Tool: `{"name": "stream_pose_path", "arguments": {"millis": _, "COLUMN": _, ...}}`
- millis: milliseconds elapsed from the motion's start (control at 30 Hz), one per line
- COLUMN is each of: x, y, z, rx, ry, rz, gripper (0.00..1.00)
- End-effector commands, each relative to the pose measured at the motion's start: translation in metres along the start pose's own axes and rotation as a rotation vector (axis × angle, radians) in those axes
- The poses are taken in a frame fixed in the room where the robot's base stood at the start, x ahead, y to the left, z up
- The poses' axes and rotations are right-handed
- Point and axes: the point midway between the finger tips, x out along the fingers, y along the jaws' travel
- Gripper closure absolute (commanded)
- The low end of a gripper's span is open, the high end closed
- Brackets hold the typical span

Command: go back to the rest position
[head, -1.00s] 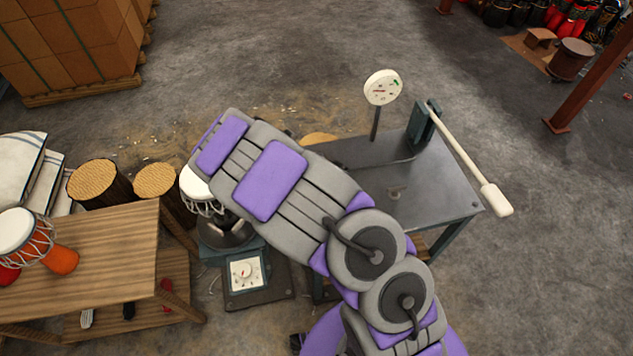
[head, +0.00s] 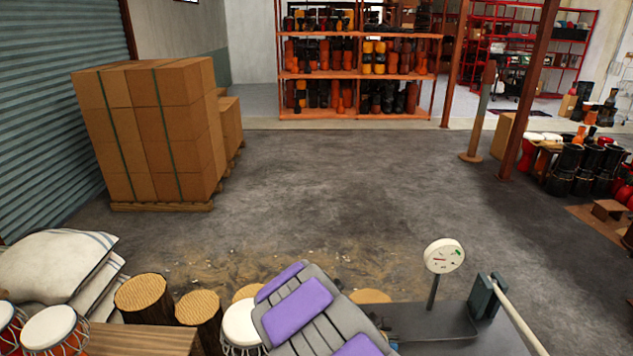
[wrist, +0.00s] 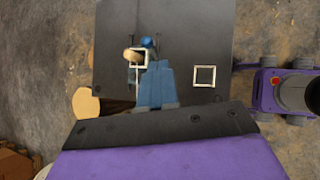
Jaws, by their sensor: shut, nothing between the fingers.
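My gripper (wrist: 160,128) shows in the wrist view as a dark edge with a purple body along the bottom; it is shut and empty. Beyond it in that view lies the dark metal table (wrist: 112,70), with a blue fitting (wrist: 157,85) and a pale square frame (wrist: 204,76) on it. In the head view my purple and grey arm rises at the bottom middle, and the gripper end is not clear there. The arm stands between a white-topped drum (head: 241,323) and the metal table (head: 432,325), hiding parts of both.
A round dial (head: 444,256) and a pale lever (head: 518,322) stand at the table. Log stools (head: 144,299), sacks (head: 60,262) and a wooden bench (head: 140,340) are at the left. Stacked cartons (head: 150,130) and a drum shelf (head: 358,75) stand farther back. The middle floor is clear.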

Motion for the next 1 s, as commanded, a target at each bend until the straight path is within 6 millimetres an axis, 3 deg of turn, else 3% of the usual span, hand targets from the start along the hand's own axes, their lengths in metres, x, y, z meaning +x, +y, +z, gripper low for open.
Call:
{"name": "stream_pose_path", "arguments": {"millis": 100, "x": -0.017, "y": -0.019, "z": 0.043, "rx": 0.211, "ry": -0.022, "rz": -0.055, "gripper": 1.0}}
{"name": "stream_pose_path", "arguments": {"millis": 200, "x": -0.032, "y": -0.039, "z": 0.07, "rx": 0.378, "ry": -0.029, "rz": -0.103, "gripper": 1.0}}
{"name": "stream_pose_path", "arguments": {"millis": 433, "x": -0.067, "y": -0.098, "z": 0.113, "rx": 0.741, "ry": -0.023, "rz": -0.235, "gripper": 1.0}}
{"name": "stream_pose_path", "arguments": {"millis": 667, "x": -0.107, "y": -0.158, "z": 0.125, "rx": 1.056, "ry": 0.021, "rz": -0.38, "gripper": 1.0}}
{"name": "stream_pose_path", "arguments": {"millis": 1000, "x": -0.17, "y": -0.244, "z": 0.102, "rx": 1.41, "ry": 0.128, "rz": -0.632, "gripper": 1.0}}
